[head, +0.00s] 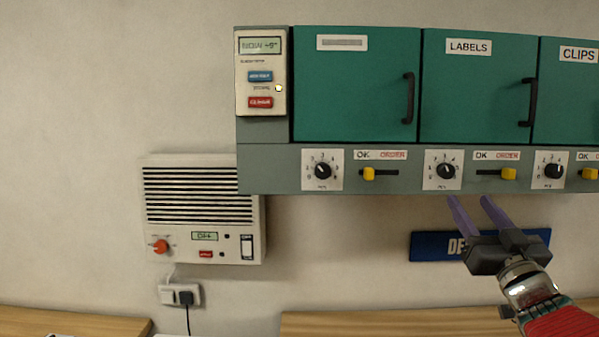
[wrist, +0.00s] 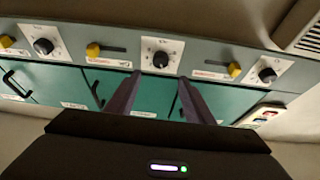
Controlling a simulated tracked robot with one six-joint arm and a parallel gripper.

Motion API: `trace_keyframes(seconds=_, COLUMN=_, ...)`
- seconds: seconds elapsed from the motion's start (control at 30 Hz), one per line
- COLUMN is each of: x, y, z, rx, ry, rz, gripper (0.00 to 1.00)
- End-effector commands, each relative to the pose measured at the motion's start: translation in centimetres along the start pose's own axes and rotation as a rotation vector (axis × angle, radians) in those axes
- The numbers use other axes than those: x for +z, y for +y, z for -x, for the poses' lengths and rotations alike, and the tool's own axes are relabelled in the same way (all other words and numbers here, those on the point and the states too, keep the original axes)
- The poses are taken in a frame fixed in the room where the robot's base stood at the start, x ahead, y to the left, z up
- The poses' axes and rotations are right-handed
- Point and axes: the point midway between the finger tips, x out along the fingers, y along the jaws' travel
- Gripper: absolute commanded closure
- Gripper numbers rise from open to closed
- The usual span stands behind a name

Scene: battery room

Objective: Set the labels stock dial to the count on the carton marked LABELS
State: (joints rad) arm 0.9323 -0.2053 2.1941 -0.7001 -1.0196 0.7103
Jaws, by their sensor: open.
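The labels stock dial (head: 445,170) is a black knob on a white numbered plate, below the shut green door marked LABELS (head: 470,90). Its pointer setting is too small to read. It also shows in the wrist view (wrist: 160,59), upside down, between and beyond my fingertips. My gripper (head: 472,200) is open and empty, with its purple fingers pointing up just below the cabinet's lower edge, apart from the dial. It also shows in the wrist view (wrist: 156,82). No carton is visible in either view.
A similar dial (head: 322,170) is at left and another (head: 551,171) below the CLIPS door (head: 566,100). The yellow slider (head: 508,174) beside the labels dial is at its ORDER end. A blue sign (head: 430,246) is behind my gripper. A vented wall unit (head: 203,245) hangs lower left.

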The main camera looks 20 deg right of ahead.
Motion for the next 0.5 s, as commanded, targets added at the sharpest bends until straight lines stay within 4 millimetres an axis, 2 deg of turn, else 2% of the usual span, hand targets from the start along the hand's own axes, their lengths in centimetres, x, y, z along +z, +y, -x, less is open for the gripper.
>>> trace_keyframes(seconds=0.5, x=0.1, y=-0.1, z=-8.1, rx=-0.003, ry=0.0, rz=-0.002, gripper=0.52)
